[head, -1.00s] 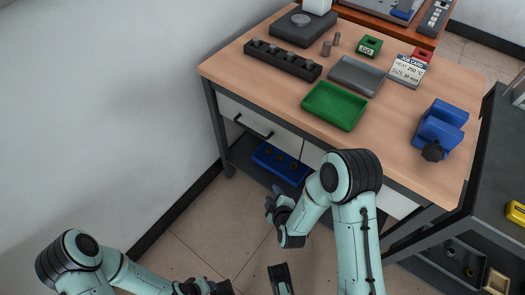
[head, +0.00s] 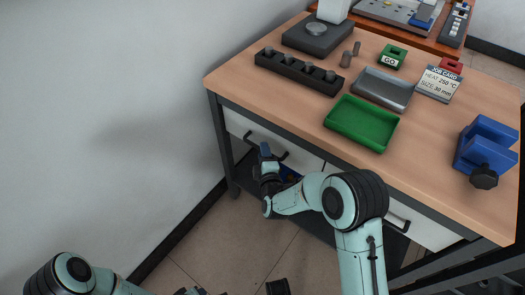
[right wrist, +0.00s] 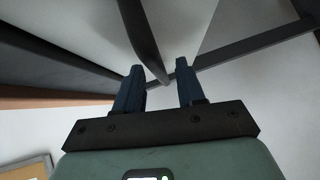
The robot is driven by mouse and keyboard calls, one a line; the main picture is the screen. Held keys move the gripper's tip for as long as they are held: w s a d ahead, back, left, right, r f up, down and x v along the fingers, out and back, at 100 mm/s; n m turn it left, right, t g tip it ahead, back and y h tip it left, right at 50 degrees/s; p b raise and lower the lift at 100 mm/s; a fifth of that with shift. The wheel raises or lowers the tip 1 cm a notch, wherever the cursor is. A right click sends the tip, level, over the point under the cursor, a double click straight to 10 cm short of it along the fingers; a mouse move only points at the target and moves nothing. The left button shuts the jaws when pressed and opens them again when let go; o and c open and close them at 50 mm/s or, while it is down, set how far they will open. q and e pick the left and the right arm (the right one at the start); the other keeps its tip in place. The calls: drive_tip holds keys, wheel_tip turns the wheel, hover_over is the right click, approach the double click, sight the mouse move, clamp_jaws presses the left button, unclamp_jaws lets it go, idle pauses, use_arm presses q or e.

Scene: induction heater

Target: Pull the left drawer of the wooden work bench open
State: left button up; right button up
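The wooden work bench (head: 237,84) has a white left drawer (head: 234,122) under its top, and the drawer front looks flush with the frame. Its dark bar handle (head: 253,139) is partly hidden by my right gripper (head: 265,157), which is at the handle's right part. In the right wrist view my right gripper (right wrist: 160,68) has its two blue fingers apart. A dark bar (right wrist: 145,40), seemingly the handle, runs down between the fingertips; I cannot tell whether they touch it. My left gripper is at the bottom edge of the head view, mostly cut off.
On the bench are a green tray (head: 345,127), a grey tray (head: 383,89), a dark block with several pegs (head: 300,73) and a blue vise-like fixture (head: 486,147). A second drawer handle (head: 399,223) is to the right. A wall stands left; floor in front is clear.

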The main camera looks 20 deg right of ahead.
drive_tip(key=shift+w+d+f, duration=0.1)
drive_tip(key=shift+w+f, duration=0.05)
drive_tip(key=shift+w, duration=0.95)
use_arm(q)
drive_tip(key=shift+w+a+f, duration=0.2)
drive_tip(key=shift+w+a, duration=0.05)
drive_tip(key=shift+w, duration=0.25)
use_arm(e)
clamp_jaws()
